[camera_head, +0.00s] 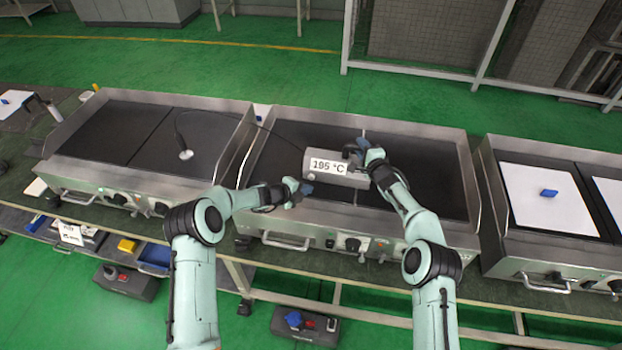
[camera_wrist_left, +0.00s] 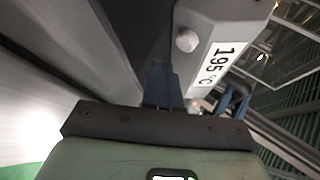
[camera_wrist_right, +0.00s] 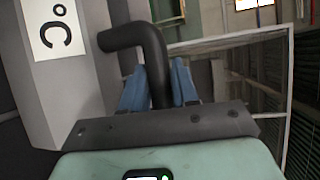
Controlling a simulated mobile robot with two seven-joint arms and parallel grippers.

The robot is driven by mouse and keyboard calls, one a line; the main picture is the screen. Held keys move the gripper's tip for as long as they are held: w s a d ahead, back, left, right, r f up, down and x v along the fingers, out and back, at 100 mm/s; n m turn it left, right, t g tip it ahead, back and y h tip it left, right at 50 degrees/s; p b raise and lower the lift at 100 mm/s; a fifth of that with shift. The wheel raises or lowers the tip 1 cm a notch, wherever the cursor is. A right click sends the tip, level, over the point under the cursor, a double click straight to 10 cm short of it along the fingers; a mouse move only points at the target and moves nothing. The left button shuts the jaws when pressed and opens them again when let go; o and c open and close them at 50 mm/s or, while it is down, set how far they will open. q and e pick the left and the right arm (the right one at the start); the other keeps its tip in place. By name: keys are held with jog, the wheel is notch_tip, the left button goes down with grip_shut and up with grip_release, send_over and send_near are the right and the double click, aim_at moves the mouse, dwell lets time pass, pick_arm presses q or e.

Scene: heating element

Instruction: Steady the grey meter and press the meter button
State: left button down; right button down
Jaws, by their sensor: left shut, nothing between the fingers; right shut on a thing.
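The grey meter (camera_head: 345,180), a box with a "195 °C" display, is above the middle griddle's dark plate. It also shows in the left wrist view (camera_wrist_left: 205,15) and the right wrist view (camera_wrist_right: 75,100). Its round pale button (camera_wrist_left: 187,40) is on the display face, beside the reading; in the head view it is small (camera_head: 311,176). My right gripper (camera_head: 364,150) is shut on the meter's black bent handle (camera_wrist_right: 150,50), with a blue finger on each side. My left gripper (camera_head: 305,189) is shut and empty, its fingertips (camera_wrist_left: 160,68) just short of the button.
A cable runs from the meter to a round white probe (camera_head: 186,154) on the left griddle (camera_head: 100,130). The right griddle carries white sheets (camera_head: 545,200) and a blue item (camera_head: 549,193). The middle griddle's raised metal rim (camera_head: 470,180) surrounds its plate.

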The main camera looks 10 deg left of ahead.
pick_arm(q)
jog(key=shift+w, duration=0.7)
jog(key=shift+w, duration=0.15)
dwell(1.5)
jog(key=shift+w, duration=0.3)
jog(key=shift+w, duration=0.55)
dwell(0.5)
jog(key=shift+s, duration=1)
jog(key=shift+s, duration=2.5)
